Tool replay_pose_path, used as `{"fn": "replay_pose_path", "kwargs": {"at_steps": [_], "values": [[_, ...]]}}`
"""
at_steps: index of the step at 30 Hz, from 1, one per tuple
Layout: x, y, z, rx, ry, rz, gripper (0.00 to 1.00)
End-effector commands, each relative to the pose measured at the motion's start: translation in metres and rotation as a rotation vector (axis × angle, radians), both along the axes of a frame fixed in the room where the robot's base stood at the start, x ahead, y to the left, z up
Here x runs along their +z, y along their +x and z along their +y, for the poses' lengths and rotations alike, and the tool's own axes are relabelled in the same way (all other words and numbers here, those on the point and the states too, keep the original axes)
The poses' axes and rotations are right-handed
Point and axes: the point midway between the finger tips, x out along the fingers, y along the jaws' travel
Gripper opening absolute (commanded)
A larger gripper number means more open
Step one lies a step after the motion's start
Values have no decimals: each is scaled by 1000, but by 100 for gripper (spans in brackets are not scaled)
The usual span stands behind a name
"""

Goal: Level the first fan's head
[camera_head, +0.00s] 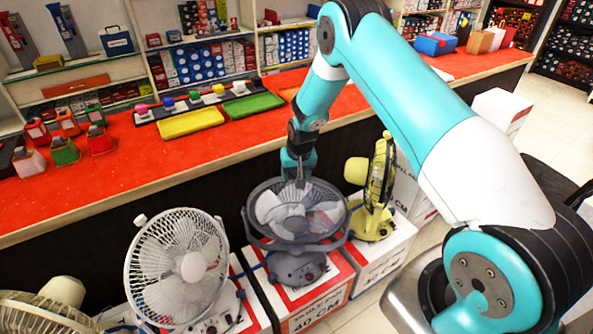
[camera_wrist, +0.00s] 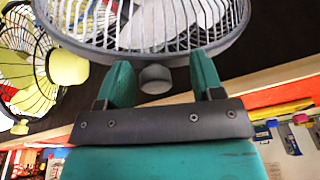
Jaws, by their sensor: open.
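A grey fan (camera_head: 297,212) stands on a white and red box, with its round head tilted back and facing up. My gripper (camera_head: 299,182) is at the far rim of this head. In the wrist view the fan's grille (camera_wrist: 150,30) fills the top, and a round grey knob (camera_wrist: 155,79) lies between the fingers of my open gripper (camera_wrist: 162,76). I cannot tell whether either finger touches the knob or rim. A white fan (camera_head: 178,262) stands to the left, facing forward. A yellow fan (camera_head: 378,190) stands to the right, turned sideways. Which fan counts as first is not shown.
Another fan (camera_head: 40,312) is cut off at the lower left. A red-topped counter (camera_head: 190,160) runs behind the fans, with yellow (camera_head: 190,123) and green (camera_head: 254,105) trays on it. Stocked shelves stand behind. Open floor (camera_head: 360,312) shows at the lower right.

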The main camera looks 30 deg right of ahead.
Motion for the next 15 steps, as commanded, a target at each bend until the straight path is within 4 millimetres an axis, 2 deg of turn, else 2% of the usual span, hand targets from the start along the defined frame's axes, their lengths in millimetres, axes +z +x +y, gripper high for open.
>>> {"fn": "replay_pose_path", "kwargs": {"at_steps": [10,15], "values": [[6,2,-5,-7,-5,-11,61],[31,-3,-4,-6,-5,-14,61]]}}
